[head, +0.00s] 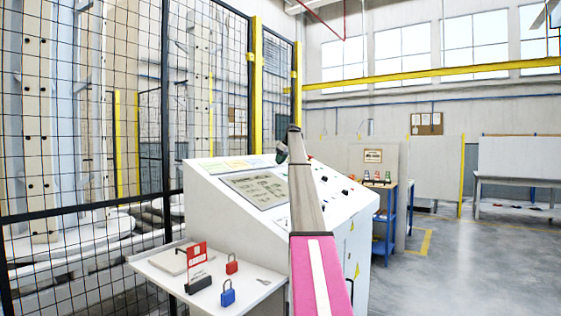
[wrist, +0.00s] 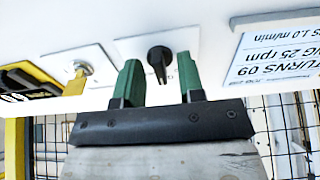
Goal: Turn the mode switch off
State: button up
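A black rotary knob (wrist: 158,62), which looks like the mode switch, sits on a white square plate on the control console (head: 345,205). In the wrist view its narrow handle points down in the picture. My gripper (wrist: 159,72) has two green fingers, one on each side of the knob with a gap to both. It is open and empty. In the head view my gripper (head: 283,153) is at the upper part of the console, and the knob cannot be made out there. No marking beside the knob is readable.
Left of the knob in the wrist view are a key switch with a brass-coloured key (wrist: 76,80) and a yellow-and-black part (wrist: 30,82). A printed label (wrist: 280,55) is at right. A side shelf (head: 255,287) holds a red padlock (head: 232,263) and a blue padlock (head: 228,293). A mesh fence (head: 150,150) stands behind.

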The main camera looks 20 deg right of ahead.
jog(key=v, duration=1)
jog(key=shift+r, duration=0.25)
jog(key=shift+s+d, duration=0.15)
jog(key=shift+s, duration=0.1)
